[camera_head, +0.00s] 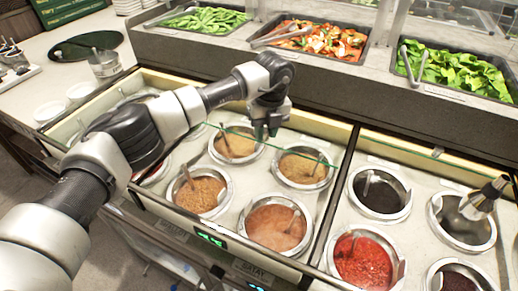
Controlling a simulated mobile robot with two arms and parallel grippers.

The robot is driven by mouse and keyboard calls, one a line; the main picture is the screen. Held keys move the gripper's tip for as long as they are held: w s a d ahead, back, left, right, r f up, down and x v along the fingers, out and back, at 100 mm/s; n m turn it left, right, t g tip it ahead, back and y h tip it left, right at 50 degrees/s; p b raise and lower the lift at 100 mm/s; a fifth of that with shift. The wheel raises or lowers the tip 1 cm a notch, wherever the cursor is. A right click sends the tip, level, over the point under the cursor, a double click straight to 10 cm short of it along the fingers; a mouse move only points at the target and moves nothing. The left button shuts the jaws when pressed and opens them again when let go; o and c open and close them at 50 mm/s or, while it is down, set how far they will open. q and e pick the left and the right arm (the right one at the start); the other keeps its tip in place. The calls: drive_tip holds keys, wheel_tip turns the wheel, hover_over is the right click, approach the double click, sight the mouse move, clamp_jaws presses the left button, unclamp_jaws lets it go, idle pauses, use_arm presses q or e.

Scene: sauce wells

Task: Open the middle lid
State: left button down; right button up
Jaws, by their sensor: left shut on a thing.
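The middle lid (315,156) is a clear glass panel with a thin green front edge. That edge crosses the picture over the two back sauce wells of the middle section. My left gripper (264,132) points down at this edge and is shut on it; the fingertips are small and dark, so the exact grip is hard to see. The lid's angle is hard to tell through the clear glass.
Below lie sauce wells with spoons, including a brown one (201,194) and an orange-brown one (275,227). Right of a divider are a red well (363,262) and a dark well (379,195). Trays of green beans (207,19) and leafy greens (462,72) stand behind.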

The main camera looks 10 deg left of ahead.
use_arm(q)
drive_tip(key=shift+w+d+f+b, duration=0.1)
drive_tip(key=shift+w+d+b, duration=0.15)
drive_tip(key=shift+w, duration=0.3)
drive_tip(key=shift+w+d+b, duration=0.15)
drive_tip(key=shift+w+b, duration=0.15)
drive_tip(key=shift+w, duration=0.2)
drive_tip(key=shift+w+d+b, duration=0.2)
drive_tip(key=shift+w+b, duration=0.2)
drive_tip(key=shift+w, duration=0.5)
use_arm(e)
drive_tip(key=shift+s+d+f, duration=0.1)
drive_tip(key=shift+d+f, duration=0.25)
drive_tip(key=shift+f, duration=0.3)
drive_tip(key=shift+s+d+f, duration=0.1)
drive_tip(key=shift+d+f, duration=0.2)
drive_tip(key=shift+f, duration=0.35)
use_arm(q)
drive_tip(key=c, duration=0.9)
unclamp_jaws()
use_arm(e)
drive_tip(key=shift+w, duration=0.1)
